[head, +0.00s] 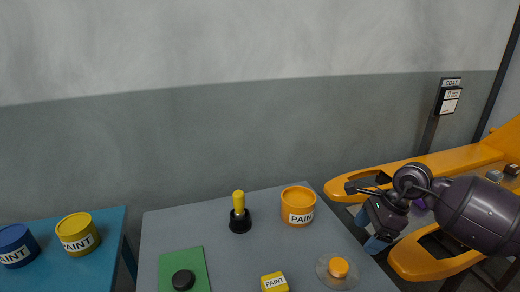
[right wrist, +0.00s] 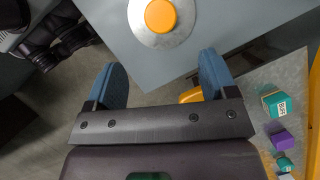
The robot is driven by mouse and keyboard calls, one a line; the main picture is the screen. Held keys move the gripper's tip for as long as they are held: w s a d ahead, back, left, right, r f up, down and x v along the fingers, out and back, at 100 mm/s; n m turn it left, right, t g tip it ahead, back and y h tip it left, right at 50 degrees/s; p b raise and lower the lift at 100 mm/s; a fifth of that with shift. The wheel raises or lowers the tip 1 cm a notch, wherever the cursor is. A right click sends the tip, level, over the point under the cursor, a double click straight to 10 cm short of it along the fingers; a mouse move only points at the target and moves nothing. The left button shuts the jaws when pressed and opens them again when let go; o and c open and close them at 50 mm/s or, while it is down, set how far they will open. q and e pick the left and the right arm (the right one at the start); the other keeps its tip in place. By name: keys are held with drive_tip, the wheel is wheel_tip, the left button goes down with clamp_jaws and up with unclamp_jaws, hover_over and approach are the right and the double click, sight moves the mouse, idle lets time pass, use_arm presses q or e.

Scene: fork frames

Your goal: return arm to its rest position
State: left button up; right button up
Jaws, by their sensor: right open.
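My right arm comes in from the right in the head view. Its gripper (head: 378,234) hangs over the right edge of the grey table (head: 225,268). In the right wrist view the two blue fingers of the right gripper (right wrist: 165,80) are wide apart with nothing between them. The same orange knob (head: 339,267) shows at the table's front right in the head view. My left gripper is not in either view.
The grey table holds an orange paint tin (head: 298,206), a black-and-yellow handled thing (head: 239,213), a green plate (head: 195,263) and a yellow paint block (head: 274,283). A blue table (head: 104,250) stands left. A yellow forked frame (head: 415,168) lies right, beside my arm.

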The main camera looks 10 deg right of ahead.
drive_tip(key=s+a+r+m+t+y, duration=0.1)
drive_tip(key=a+r+m+t+y, duration=0.1)
drive_tip(key=a+m+t+y, duration=0.4)
drive_tip(key=s+a+r+m+t+y, duration=0.15)
drive_tip(key=a+m+y, duration=0.25)
drive_tip(key=a, duration=0.5)
drive_tip(key=s+d+f+m+t+h, duration=0.1)
drive_tip(key=s+d+f+m+h, duration=0.4)
drive_tip(key=m, duration=0.6)
drive_tip(key=d+f+m+t+h, duration=0.1)
drive_tip(key=d+m+h, duration=0.1)
drive_tip(key=m+h, duration=0.7)
drive_tip(key=s+d+f+m+t+h, duration=0.2)
drive_tip(key=s+d+f+m+h, duration=0.15)
drive_tip(key=m, duration=0.95)
drive_tip(key=s+a+f+m+g+y, duration=0.1)
drive_tip(key=s+a+f+m+g, duration=0.15)
drive_tip(key=s, duration=0.25)
drive_tip(key=s+a+f+m+g, duration=0.1)
drive_tip(key=s+f+m+g, duration=0.1)
drive_tip(key=s+f+g, duration=0.3)
drive_tip(key=s+a+m+g+y, duration=0.1)
drive_tip(key=s+m+g, duration=0.2)
drive_tip(key=s, duration=0.3)
drive_tip(key=w+f+n+t, duration=0.1)
drive_tip(key=w+f+t, duration=0.7)
drive_tip(key=f, duration=0.1)
drive_tip(key=shift+a+f+t+y, duration=0.2)
drive_tip(key=shift+t+y, duration=0.1)
drive_tip(key=shift+y, duration=0.15)
